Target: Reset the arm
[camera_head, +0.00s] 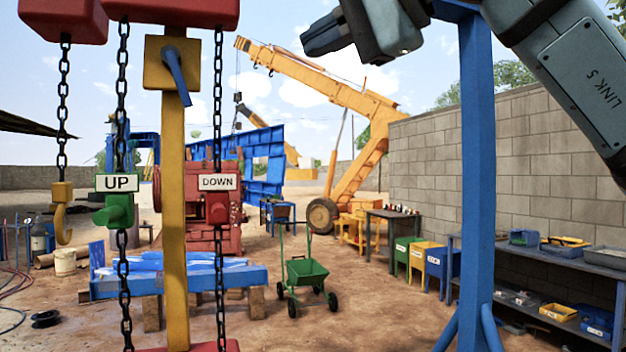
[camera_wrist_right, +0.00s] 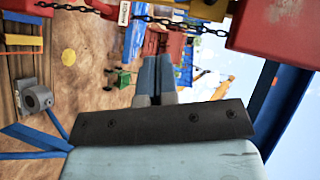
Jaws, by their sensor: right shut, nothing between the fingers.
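My right arm comes in from the top right of the head view, in front of the sky and the blue post. My right gripper (camera_head: 322,35) is raised high near the top middle and points left. In the right wrist view the two fingers of the same gripper (camera_wrist_right: 157,72) lie side by side, shut and empty. The fingers touch nothing that I can see. My left gripper is in neither view.
A blue post (camera_head: 475,170) stands close at the right. Chains, a yellow post (camera_head: 174,220) with a lever, a green UP handle (camera_head: 117,209) and a red DOWN handle (camera_head: 217,207) hang at the left. Behind are a green cart (camera_head: 305,271) and shelves (camera_head: 540,265).

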